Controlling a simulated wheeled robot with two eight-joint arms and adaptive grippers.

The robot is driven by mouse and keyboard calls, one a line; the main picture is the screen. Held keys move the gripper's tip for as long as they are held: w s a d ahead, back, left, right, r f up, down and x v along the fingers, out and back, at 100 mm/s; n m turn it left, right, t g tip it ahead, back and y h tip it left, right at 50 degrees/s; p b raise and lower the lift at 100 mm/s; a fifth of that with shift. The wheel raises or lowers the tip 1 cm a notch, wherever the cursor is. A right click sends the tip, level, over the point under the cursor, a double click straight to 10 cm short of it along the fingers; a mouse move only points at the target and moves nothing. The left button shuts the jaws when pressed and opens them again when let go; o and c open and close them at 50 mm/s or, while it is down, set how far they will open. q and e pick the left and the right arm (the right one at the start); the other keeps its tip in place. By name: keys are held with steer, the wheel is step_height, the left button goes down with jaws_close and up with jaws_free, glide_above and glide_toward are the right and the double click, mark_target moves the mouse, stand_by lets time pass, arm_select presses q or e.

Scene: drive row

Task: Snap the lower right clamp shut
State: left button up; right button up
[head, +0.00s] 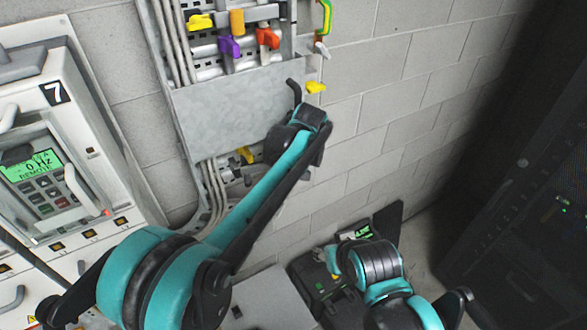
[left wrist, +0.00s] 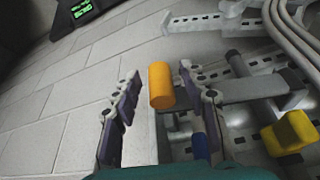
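In the left wrist view my left gripper (left wrist: 158,72) is open, one finger on each side of an orange cylindrical handle (left wrist: 160,86). The handle stands in the gap, with clear space to both fingers. Which clamp it belongs to is hard to tell. A yellow block-shaped handle (left wrist: 288,132) and a blue part (left wrist: 200,146) sit near it on the slotted metal frame. In the head view my left arm covers the lower right of the panel and hides the clamp and fingers there. A yellow handle (head: 246,155) shows left of the wrist.
Above the blank grey plate (head: 226,110) are several coloured handles, including a purple one (head: 229,46) and a red-orange one (head: 267,38). A yellow handle (head: 316,87) sticks out at the plate's right edge. A drive cabinet (head: 95,150) stands left, a dark rack (head: 520,190) right.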

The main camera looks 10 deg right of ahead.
arm_select(q)
steer(key=shift+s+r, duration=0.1)
steer(key=shift+r, duration=0.1)
steer(key=s+d, duration=0.1)
steer(key=s, duration=1.1)
steer(key=shift+s+d+r, duration=0.15)
steer(key=shift+d+r, duration=0.15)
steer(key=shift+r, duration=0.05)
